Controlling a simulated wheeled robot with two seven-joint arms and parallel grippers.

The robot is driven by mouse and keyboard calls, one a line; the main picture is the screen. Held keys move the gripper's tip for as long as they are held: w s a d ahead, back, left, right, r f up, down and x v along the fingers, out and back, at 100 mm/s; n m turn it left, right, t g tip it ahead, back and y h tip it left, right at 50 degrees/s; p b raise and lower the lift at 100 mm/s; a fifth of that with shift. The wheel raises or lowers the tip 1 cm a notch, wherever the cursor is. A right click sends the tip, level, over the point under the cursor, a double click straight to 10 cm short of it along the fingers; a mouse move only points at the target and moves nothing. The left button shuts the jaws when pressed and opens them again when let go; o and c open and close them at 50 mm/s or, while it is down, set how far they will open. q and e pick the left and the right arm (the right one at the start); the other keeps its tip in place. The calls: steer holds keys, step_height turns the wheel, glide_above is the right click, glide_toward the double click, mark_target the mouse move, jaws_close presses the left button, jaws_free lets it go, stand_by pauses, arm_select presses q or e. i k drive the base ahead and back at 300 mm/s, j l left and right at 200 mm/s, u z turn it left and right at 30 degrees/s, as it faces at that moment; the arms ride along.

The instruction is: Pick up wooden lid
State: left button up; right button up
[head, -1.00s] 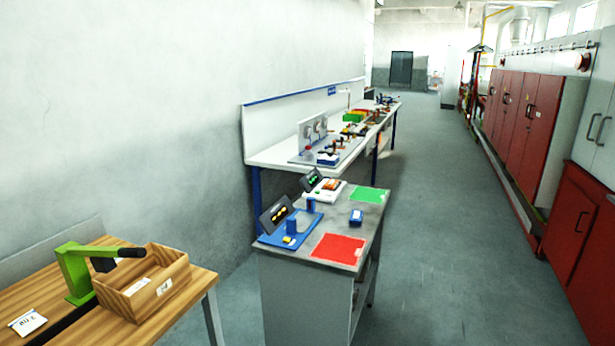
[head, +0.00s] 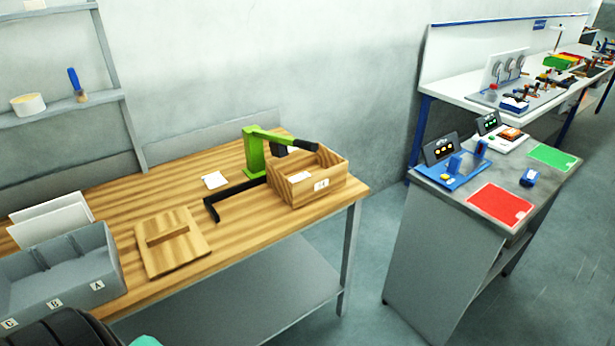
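The wooden lid (head: 176,251) is a flat, square, light-brown board with a raised bar handle (head: 167,236) across it. It lies on the striped wooden workbench (head: 130,225), near the front edge, just right of the grey bin. It is fully in view with nothing on it. Neither gripper can be made out. A dark rounded part of mine (head: 62,330) shows at the bottom left corner, below the grey bin.
A grey bin (head: 105,262) with labelled compartments stands left of the lid. Right of it are a black angle bar (head: 212,208), a green lever press (head: 254,155) and an open wooden box (head: 335,180). A grey cabinet (head: 430,230) stands farther right, across a floor gap.

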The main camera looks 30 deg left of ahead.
mark_target(167, 241)
steer(key=u, duration=1.95)
